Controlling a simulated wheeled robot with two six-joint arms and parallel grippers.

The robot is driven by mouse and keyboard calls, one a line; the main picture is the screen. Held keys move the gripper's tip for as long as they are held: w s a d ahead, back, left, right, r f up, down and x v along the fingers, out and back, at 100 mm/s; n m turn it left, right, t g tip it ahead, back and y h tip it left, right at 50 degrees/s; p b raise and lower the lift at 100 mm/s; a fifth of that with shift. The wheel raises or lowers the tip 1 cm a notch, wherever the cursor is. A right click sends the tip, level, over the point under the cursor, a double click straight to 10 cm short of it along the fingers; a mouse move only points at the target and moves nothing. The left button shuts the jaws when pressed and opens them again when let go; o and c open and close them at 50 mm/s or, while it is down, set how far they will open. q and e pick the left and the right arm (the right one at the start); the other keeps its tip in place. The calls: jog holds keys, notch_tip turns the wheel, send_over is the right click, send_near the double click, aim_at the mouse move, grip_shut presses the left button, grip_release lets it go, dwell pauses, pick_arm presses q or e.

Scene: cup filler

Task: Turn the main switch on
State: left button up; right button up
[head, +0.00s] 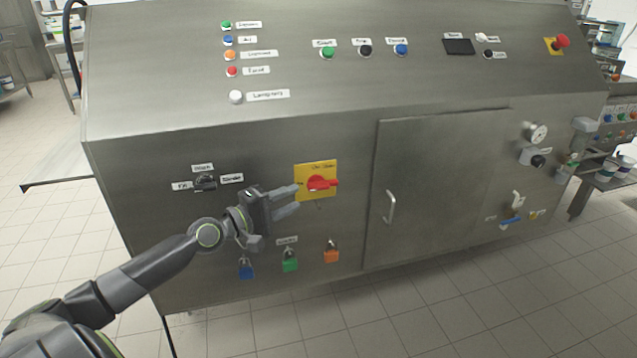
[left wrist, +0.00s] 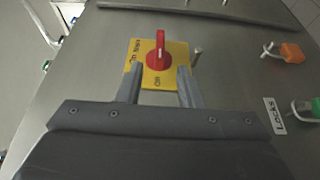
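The main switch is a red rotary knob (head: 319,183) on a yellow plate (head: 327,168) on the front of the steel machine. In the head view its handle points sideways, to the right. In the left wrist view the red handle (left wrist: 160,50) stands between and just beyond the two fingers, over the yellow plate (left wrist: 178,52). My left gripper (head: 292,200) is open in front of the panel, just left of the knob; its fingers do not visibly grip it. My right gripper is not in view.
A blue padlock (head: 246,268), a green padlock (head: 289,261) and an orange padlock (head: 331,252) hang below the switch. A black selector switch (head: 205,183) is to the left. A door with a handle (head: 390,206) is to the right.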

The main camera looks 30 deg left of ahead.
aim_at(310, 191)
pick_arm(q)
jog(key=p+x, duration=0.1)
jog(key=x, duration=0.6)
jog(key=shift+w+d, duration=0.1)
jog(key=shift+w, duration=0.2)
jog(key=shift+w+d+p, duration=0.2)
jog(key=shift+w+p, duration=0.1)
jog(key=shift+w, duration=0.2)
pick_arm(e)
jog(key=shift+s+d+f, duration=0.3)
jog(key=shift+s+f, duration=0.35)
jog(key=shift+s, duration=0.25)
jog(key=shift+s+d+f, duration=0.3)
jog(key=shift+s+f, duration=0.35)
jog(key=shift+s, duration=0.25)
pick_arm(q)
jog(key=shift+c, duration=0.4)
grip_shut()
